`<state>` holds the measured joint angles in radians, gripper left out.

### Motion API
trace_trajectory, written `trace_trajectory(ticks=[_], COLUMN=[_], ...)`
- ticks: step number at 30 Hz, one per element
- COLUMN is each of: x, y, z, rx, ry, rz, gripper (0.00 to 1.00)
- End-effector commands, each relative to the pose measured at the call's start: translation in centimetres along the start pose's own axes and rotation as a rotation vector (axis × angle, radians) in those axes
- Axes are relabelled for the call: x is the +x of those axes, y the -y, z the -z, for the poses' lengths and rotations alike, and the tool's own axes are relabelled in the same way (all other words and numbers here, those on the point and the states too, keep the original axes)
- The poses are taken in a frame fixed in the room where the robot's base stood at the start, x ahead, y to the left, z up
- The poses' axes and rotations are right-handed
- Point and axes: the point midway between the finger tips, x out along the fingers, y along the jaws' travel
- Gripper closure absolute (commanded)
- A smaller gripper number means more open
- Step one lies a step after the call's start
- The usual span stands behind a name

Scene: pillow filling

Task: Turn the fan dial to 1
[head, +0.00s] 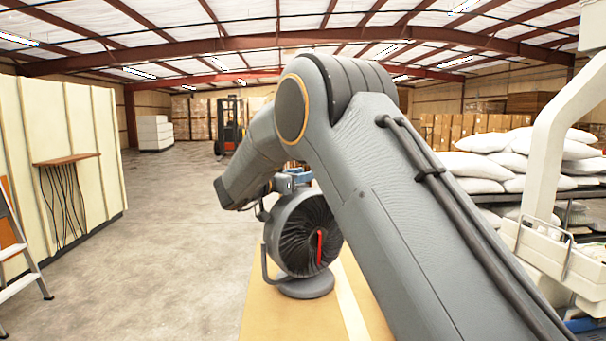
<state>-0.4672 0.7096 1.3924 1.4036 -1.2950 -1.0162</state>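A dark grey round fan (297,232) stands upright on a round base (308,286) on a tan table (262,318). A red bar-shaped part (319,246) shows upright at the front of the fan; I cannot tell whether it is the dial. No dial numbers can be read. My grey arm reaches across the middle of the view, and its far end bends down behind and left of the fan. Blue and grey parts show just above the fan. My gripper's fingertips are hidden, so I cannot tell whether it touches the fan.
White pillows (516,158) are stacked on a rack at the right, near a pale machine (555,248). A panelled wall (60,150) and a ladder (18,240) stand at the left. A forklift (229,126) is far back. The concrete floor left of the table is clear.

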Motion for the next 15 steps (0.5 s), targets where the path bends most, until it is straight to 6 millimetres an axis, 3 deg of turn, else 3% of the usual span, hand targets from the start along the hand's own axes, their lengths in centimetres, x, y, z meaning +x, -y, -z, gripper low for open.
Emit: trace_trajectory(ticks=[3,9,15], x=[-0.02,-0.04,-0.05], y=[0.01,0.01,0.02], z=[-0.02,-0.02,-0.03], rx=[0.000,0.000,0.000], ry=[0.000,0.000,0.000], rz=[0.000,0.000,-0.006], gripper=[0.64,0.98,1.00])
